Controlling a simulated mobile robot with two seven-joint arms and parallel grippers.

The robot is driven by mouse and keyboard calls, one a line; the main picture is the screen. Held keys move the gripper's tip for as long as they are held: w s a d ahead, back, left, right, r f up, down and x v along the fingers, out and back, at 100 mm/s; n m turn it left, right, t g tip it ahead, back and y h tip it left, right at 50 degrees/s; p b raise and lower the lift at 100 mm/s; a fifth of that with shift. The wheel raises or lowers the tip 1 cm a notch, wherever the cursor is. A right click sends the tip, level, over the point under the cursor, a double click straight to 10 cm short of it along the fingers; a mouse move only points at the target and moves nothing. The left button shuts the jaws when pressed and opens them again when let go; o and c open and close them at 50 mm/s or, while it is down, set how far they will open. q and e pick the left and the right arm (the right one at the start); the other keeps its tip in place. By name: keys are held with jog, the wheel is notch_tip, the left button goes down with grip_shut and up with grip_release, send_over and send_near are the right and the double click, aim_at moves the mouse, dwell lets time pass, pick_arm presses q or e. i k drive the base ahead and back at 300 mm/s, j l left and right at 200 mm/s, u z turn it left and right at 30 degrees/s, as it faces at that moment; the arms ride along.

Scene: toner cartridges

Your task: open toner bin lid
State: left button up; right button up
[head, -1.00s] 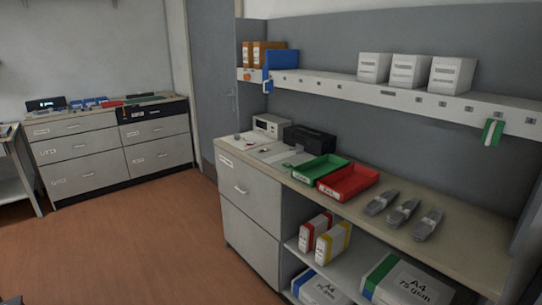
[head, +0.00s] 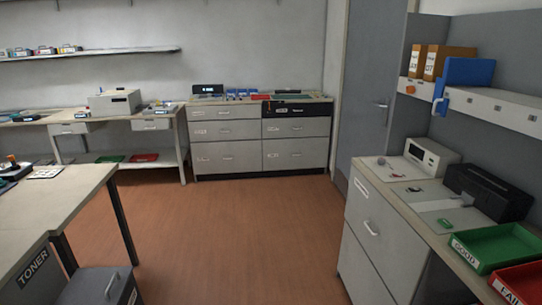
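Neither of my grippers is in view.
The near table (head: 60,195) with a dark leg (head: 122,222) stands at left. Open brown floor (head: 230,235) lies in the middle. Drawer cabinets (head: 262,140) stand at the back. A counter (head: 420,205) with green (head: 495,248) and red trays (head: 520,285) runs along the right.

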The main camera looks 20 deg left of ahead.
aim_at(90, 286)
jog(key=i+j+u, duration=0.1)
jog(key=i+u, duration=0.3)
jog(key=i, duration=0.2)
jog(key=i+l+u, duration=0.1)
jog(key=i+u, duration=0.7)
jog(key=i+l+u, duration=0.2)
jog(key=i+u, duration=0.15)
jog(key=i+l+u, duration=0.2)
jog(key=u, duration=0.15)
jog(key=i+l+u, duration=0.1)
jog(key=u, duration=0.3)
jog(key=i+l+u, duration=0.2)
jog(key=u, duration=0.2)
jog(key=i+l+u, duration=0.25)
jog(key=u, duration=0.15)
jog(key=i+l+u, duration=0.15)
jog(key=u, duration=0.2)
jog(key=i+l+u, duration=0.15)
jog(key=l+u, duration=0.2)
